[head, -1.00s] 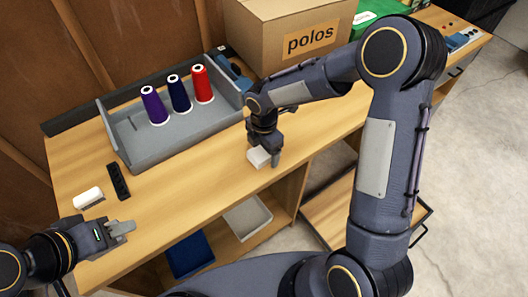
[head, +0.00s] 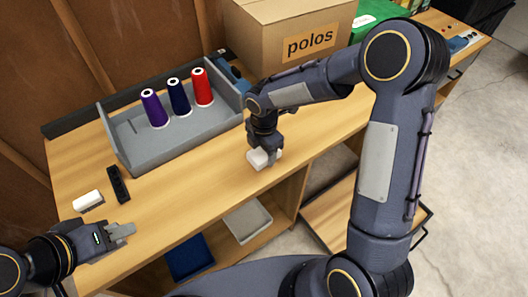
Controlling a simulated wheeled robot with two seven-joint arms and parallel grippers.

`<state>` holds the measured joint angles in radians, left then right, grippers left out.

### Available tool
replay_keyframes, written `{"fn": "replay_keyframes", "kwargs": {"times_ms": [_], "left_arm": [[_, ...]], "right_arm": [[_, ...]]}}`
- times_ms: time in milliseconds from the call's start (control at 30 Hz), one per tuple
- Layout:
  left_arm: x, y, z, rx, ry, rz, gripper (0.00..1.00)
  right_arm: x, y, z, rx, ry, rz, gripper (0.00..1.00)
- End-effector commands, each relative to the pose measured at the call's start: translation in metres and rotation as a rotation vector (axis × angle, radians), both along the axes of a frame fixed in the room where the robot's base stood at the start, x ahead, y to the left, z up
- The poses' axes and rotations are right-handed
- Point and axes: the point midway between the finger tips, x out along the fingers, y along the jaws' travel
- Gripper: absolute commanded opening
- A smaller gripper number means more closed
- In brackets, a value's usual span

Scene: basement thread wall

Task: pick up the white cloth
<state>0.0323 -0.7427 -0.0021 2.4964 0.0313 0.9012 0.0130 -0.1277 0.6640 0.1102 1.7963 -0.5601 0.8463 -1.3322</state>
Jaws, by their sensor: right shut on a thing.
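The white cloth (head: 259,160) is a small pale bundle at the front edge of the wooden bench, in the head view. My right gripper (head: 266,156) points down over it and is shut on it, hiding part of it. I cannot tell whether the cloth touches the bench. My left gripper (head: 122,232) is at the lower left, over the bench's front left part, with nothing visible in it. Its fingers look close together, but the gap is not clear.
A grey tray (head: 145,155) holds purple, navy and red thread cones. A white block (head: 88,200) and a black strip (head: 118,184) lie at left. A cardboard box labelled polos (head: 285,35) stands behind. A grey bin (head: 247,219) and a blue bin (head: 188,257) are below.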

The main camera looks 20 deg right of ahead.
Motion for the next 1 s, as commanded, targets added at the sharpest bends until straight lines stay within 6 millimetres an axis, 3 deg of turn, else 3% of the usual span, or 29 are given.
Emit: {"fn": "replay_keyframes", "kwargs": {"times_ms": [167,433,700,1000], "left_arm": [[0.000,0.000,0.002,0.000,0.000,0.000,0.36],[0.000,0.000,0.000,0.000,0.000,0.000,0.36],[0.000,0.000,-0.004,0.000,0.000,0.000,0.36],[0.000,0.000,-0.004,0.000,0.000,0.000,0.36]], "right_arm": [[-0.001,0.000,0.028,0.001,-0.005,-0.001,0.32],[-0.052,-0.020,0.089,0.000,-0.006,-0.002,0.32],[-0.109,-0.040,0.112,0.000,-0.003,-0.001,0.32],[-0.131,-0.048,0.122,0.000,0.001,0.000,0.32]]}}
